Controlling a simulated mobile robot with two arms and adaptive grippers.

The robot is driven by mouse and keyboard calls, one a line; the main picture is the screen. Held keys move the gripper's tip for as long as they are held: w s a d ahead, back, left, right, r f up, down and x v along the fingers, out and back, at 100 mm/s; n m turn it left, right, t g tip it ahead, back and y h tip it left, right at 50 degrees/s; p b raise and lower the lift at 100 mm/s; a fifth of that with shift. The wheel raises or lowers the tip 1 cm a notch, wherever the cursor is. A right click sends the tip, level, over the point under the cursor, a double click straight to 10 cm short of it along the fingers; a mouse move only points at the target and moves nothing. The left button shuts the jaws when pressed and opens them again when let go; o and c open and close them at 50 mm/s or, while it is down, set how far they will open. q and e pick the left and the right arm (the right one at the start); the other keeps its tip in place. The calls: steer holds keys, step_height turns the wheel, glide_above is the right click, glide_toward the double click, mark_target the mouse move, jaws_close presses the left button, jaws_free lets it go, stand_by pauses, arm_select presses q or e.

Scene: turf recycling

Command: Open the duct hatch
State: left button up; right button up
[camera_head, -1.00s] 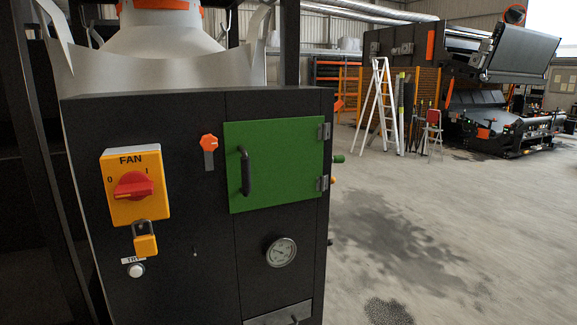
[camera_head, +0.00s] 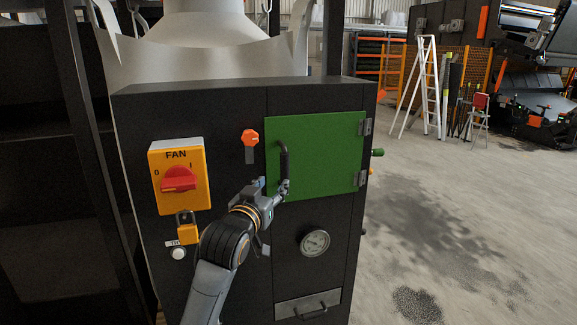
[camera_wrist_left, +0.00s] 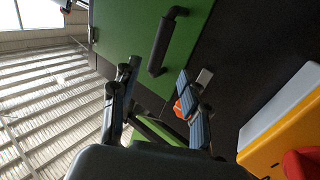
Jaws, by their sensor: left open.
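The green duct hatch (camera_head: 325,145) is closed on the front of the black cabinet, with hinges on its right edge. Its black vertical bar handle (camera_head: 284,158) is near the left edge. My left gripper (camera_head: 283,187) is at the handle's lower end. In the left wrist view the gripper (camera_wrist_left: 158,69) is open, and the handle (camera_wrist_left: 163,38) reaches down to between its fingertips in the picture. I cannot tell whether they touch. The green panel (camera_wrist_left: 118,25) also shows there. The orange knob (camera_head: 250,138) is left of the hatch. My right gripper is not in view.
A yellow fan switch (camera_head: 180,177) with a red knob is left of my arm. A round gauge (camera_head: 314,242) and a drawer with a handle (camera_head: 308,305) are below the hatch. The floor (camera_head: 450,210) to the right is open. A white ladder (camera_head: 427,85) stands farther back.

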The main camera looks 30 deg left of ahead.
mark_target(283, 170)
arm_select(q)
steer(key=p+x, duration=0.3)
steer(key=x, duration=0.5)
steer(key=shift+w+a, duration=0.1)
steer(key=shift+w, duration=0.3)
steer(key=shift+p+x, duration=0.45)
steer(key=shift+x, duration=0.5)
steer(key=shift+f, duration=0.1)
steer(key=shift+c, duration=0.2)
jaws_close()
